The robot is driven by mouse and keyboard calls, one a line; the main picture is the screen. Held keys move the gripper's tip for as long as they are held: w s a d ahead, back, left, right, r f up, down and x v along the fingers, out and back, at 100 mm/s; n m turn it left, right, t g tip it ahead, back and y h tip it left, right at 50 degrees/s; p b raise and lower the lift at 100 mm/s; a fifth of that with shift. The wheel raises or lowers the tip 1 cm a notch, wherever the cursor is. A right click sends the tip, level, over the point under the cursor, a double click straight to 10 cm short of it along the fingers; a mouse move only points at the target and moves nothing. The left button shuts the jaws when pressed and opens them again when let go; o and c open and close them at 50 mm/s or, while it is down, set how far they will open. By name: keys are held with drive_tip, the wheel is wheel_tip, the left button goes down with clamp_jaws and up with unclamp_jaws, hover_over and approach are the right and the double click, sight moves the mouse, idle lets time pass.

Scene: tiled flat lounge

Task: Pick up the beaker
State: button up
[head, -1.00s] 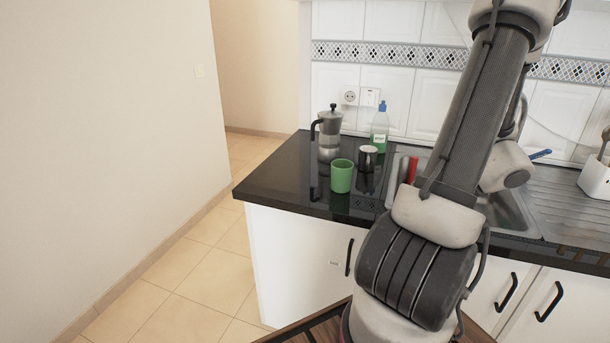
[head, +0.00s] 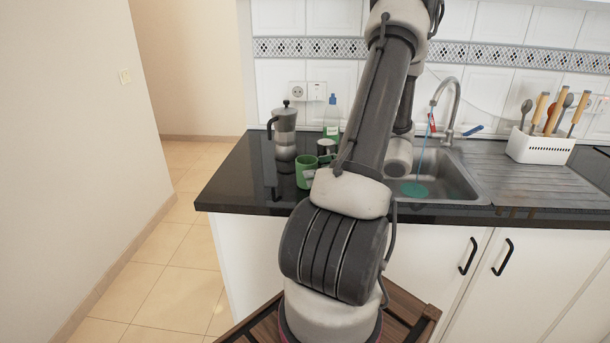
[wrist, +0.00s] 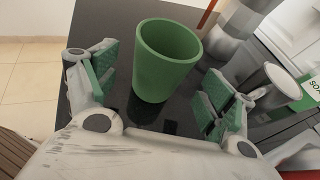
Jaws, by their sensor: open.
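The beaker looks to be the plain green cup (head: 306,173), standing upright on the black counter left of my arm in the head view. In the wrist view the green cup (wrist: 162,65) is upright, its open mouth towards the camera. My gripper (wrist: 160,85) is open, with one green-padded finger at the left of the cup and one at the right. The cup shows in the gap between them, and I see dark counter beside it. I cannot tell how deep the fingers reach around it. In the head view my arm hides the gripper.
The sink (head: 450,180) and a white utensil holder (head: 541,146) are to the right. Floor is free left of the counter (head: 235,185).

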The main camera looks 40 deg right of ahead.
drive_tip(key=x, duration=0.4)
drive_tip(key=shift+w+f, duration=0.2)
drive_tip(key=shift+f, duration=0.2)
drive_tip(key=shift+a, duration=0.1)
drive_tip(key=shift+c, duration=0.5)
drive_tip(key=c, duration=1)
drive_tip(key=shift+r, duration=0.1)
